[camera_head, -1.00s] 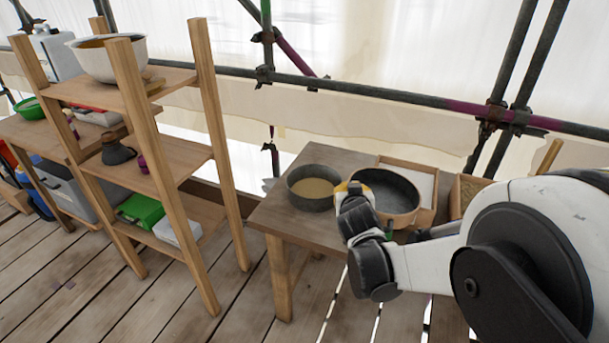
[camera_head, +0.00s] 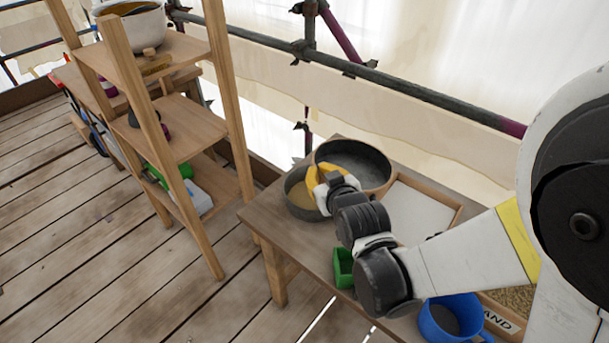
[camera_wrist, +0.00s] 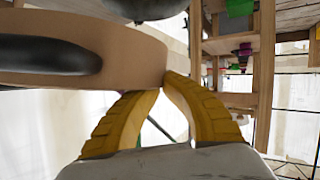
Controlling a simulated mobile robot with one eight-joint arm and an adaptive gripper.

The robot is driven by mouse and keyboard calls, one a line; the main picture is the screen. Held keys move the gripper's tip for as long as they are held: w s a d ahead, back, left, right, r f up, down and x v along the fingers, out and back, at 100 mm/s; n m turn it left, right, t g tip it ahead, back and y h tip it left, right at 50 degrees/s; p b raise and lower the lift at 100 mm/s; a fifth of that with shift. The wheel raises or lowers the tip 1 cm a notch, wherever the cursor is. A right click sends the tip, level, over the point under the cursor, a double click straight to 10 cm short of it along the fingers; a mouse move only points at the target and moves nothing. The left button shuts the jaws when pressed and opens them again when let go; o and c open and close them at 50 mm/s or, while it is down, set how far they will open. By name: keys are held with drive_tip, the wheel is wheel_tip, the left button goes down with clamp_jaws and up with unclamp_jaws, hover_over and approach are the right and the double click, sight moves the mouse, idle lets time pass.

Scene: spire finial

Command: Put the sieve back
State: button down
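The sieve (camera_head: 376,180) is a round, dark-grey mesh pan. In the wrist view its pale wooden hoop (camera_wrist: 125,65) fills the upper left. My gripper (camera_head: 318,178), with yellow fingers, is at the sieve's near left rim. In the wrist view my fingers (camera_wrist: 166,82) close together at the hoop's edge and hold it. The sieve overlaps the back of a grey round pan (camera_head: 296,203) with tan contents. Whether it touches that pan is hidden.
A white-bottomed wooden tray (camera_head: 420,208) lies right of the sieve on the workbench (camera_head: 262,215). A green box (camera_head: 343,268), blue mug (camera_head: 450,318) and sand box (camera_head: 510,312) are nearer. A wooden shelf (camera_head: 190,125) with a white bowl (camera_head: 140,25) stands left.

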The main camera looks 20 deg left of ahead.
sight(319, 151)
drive_tip(key=shift+n+t, duration=0.3)
drive_tip(key=shift+n, duration=0.2)
drive_tip(key=w, duration=0.5)
drive_tip(key=shift+w, duration=0.1)
drive_tip(key=s+a+f+b, duration=0.1)
drive_tip(key=a+f+b, duration=0.6)
drive_tip(key=a+f, duration=0.3)
drive_tip(key=shift+s+a+f, duration=0.3)
drive_tip(key=shift+a+f, duration=0.05)
drive_tip(key=shift+a, duration=0.2)
drive_tip(key=shift+f, duration=0.45)
drive_tip(key=c, duration=1.6)
unclamp_jaws()
